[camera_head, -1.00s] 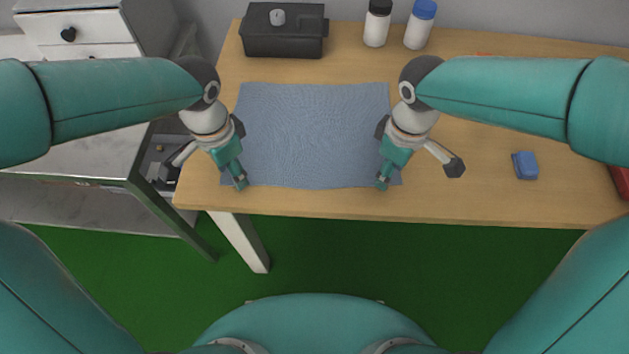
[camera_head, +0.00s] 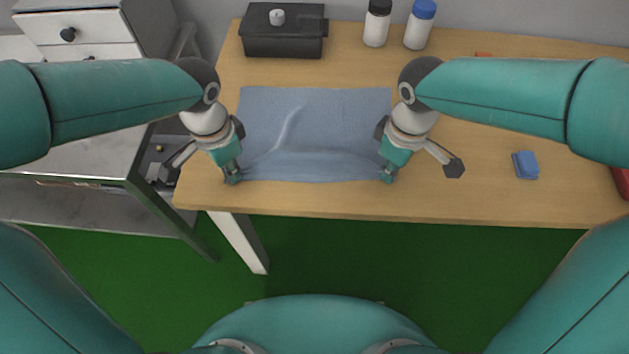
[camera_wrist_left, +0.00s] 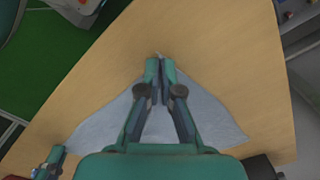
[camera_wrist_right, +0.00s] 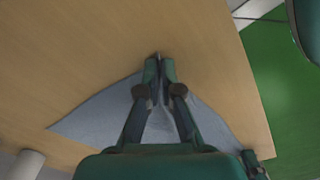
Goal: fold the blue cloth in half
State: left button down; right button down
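The blue cloth (camera_head: 330,120) lies on the wooden table, mostly flat, with a diagonal wrinkle on its left half and a raised ridge along its near edge. My left gripper (camera_head: 232,180) is at the near left corner; in the left wrist view its fingers (camera_wrist_left: 160,62) are closed together with a bit of cloth (camera_wrist_left: 212,115) at the tips. My right gripper (camera_head: 387,179) is at the near right corner; in the right wrist view its fingers (camera_wrist_right: 158,62) are closed with cloth (camera_wrist_right: 95,115) running up to the tips. The gripped corners are largely hidden by the fingers.
A black box (camera_head: 284,32) and two bottles, one black-capped (camera_head: 377,24) and one blue-capped (camera_head: 420,26), stand at the back. A small blue block (camera_head: 525,165) lies on the right. The table's front edge (camera_head: 330,214) is just nearer than the cloth.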

pick_arm(q)
jog(key=shift+s+f, duration=0.1)
pick_arm(e)
jog(key=shift+s+f, duration=0.15)
